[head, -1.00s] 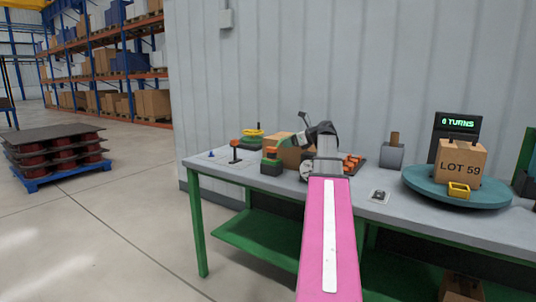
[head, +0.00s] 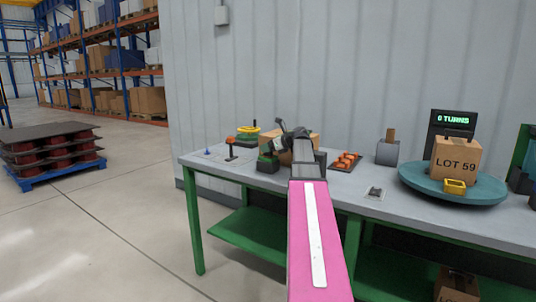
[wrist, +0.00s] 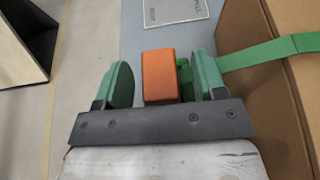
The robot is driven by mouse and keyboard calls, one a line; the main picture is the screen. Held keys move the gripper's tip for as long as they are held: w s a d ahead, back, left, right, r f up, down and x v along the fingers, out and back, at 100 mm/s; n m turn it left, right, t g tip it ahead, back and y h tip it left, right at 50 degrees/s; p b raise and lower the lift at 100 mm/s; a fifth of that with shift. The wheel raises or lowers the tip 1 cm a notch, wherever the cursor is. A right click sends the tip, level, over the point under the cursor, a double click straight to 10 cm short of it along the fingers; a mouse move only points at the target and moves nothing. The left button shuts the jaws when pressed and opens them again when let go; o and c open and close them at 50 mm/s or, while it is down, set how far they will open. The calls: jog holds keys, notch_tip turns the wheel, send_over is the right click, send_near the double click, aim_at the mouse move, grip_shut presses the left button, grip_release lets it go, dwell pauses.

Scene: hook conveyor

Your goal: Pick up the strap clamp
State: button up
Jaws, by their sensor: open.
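The strap clamp, as I take it, is an orange block (wrist: 160,77) with a green part beside it, in the wrist view. A green strap (wrist: 262,52) runs right over a cardboard box (wrist: 275,85). My gripper (wrist: 161,82) is open, with one green-padded finger on each side of the orange block. Both sides show a gap, narrower on the right, where the green part sits. In the head view, the clamp's green and dark body (head: 267,161) shows left of my gripper (head: 287,140). My gripper partly covers it and the box.
On the grey bench (head: 345,187) stand an orange-topped lever (head: 231,147), a tray of orange pieces (head: 346,161), a grey block (head: 388,152) and a teal turntable (head: 420,184) with the LOT 59 box (head: 455,158). A pallet stack (head: 52,155) stands on the floor left.

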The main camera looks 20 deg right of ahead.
jog(key=shift+w+a+f, duration=0.1)
jog(key=shift+w, duration=0.15)
jog(key=c, duration=1.1)
jog(key=shift+o, duration=0.2)
